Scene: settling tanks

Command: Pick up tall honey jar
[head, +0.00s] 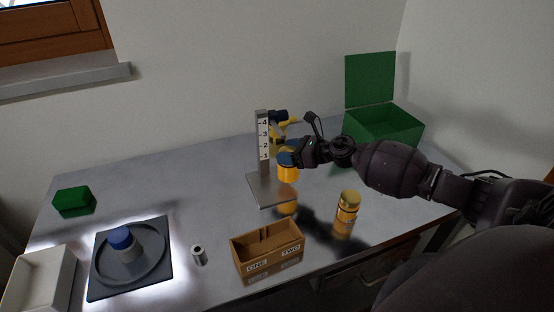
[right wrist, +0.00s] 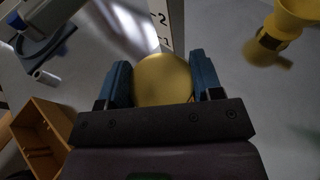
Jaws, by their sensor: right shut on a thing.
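My right gripper (head: 287,158) is shut on an amber honey jar (head: 288,174), beside the scale post. The jar hangs upright, with its reflection apart below it on the shiny table, so it is clear of the surface. In the right wrist view, its round golden lid (right wrist: 163,80) sits between the two blue fingers of the right gripper (right wrist: 163,75). A second amber jar with a gold lid (head: 348,199) stands upright on the table to the right. The fingers hide part of the held jar, so I cannot compare their heights surely. My left gripper is not in view.
The numbered scale post (head: 263,138) stands close left of the held jar. A wooden box marked ONE and TWO (head: 266,264) is in front. A green open box (head: 382,127) and a yellow object (head: 291,121) are behind.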

